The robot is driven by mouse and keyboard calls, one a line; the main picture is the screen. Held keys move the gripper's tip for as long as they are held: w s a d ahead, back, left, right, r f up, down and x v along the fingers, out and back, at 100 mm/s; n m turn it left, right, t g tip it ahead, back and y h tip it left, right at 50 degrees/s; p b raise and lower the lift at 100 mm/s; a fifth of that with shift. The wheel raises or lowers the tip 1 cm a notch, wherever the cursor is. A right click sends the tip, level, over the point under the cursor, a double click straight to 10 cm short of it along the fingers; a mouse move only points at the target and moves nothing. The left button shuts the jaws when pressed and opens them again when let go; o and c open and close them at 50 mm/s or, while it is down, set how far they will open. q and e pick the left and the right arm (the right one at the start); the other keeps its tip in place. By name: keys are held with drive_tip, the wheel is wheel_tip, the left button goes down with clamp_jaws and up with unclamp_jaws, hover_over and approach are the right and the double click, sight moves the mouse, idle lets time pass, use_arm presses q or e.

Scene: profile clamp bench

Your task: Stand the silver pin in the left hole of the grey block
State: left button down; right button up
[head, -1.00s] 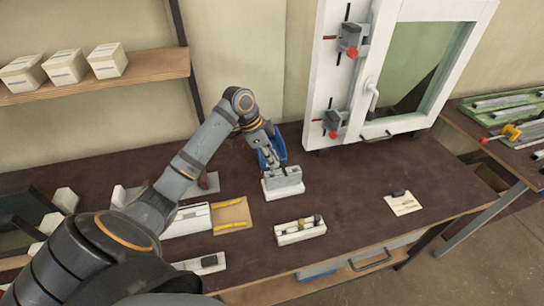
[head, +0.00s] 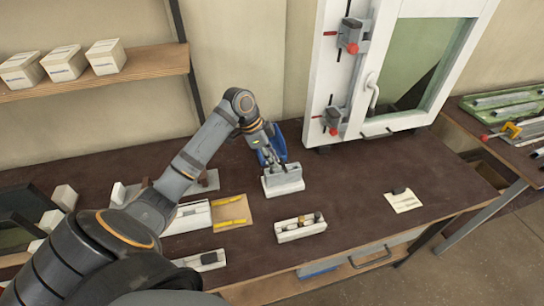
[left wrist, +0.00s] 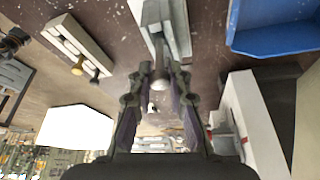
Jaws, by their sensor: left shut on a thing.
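The grey block (head: 284,174) stands upright on a white base in the middle of the bench, and it also shows at the top of the left wrist view (left wrist: 178,28). My left gripper (head: 279,161) is directly at the block's top, pointing down. In the left wrist view, it (left wrist: 158,88) is shut on the silver pin (left wrist: 160,75), a short bright cylinder between the fingertips. The pin's far end is near the block; I cannot tell whether it is in a hole. The block's holes are hidden by the fingers. My right gripper is out of view.
A white rack (head: 300,228) with several small pins stands in front of the block. A blue bin (head: 272,150) is behind the gripper. A tan board (head: 231,212) with yellow strips lies to the left. A pale card (head: 403,200) lies right; the bench between is clear.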

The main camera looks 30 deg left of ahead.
sight(272, 171)
use_arm(q)
drive_tip(key=shift+f+b, duration=0.5)
drive_tip(key=shift+f, duration=1.2)
drive_tip(key=c, duration=1.2)
unclamp_jaws()
drive_tip(key=shift+r, duration=0.15)
wheel_tip(272, 171, up, 8)
drive_tip(key=p, duration=0.8)
drive_tip(key=shift+p, duration=0.35)
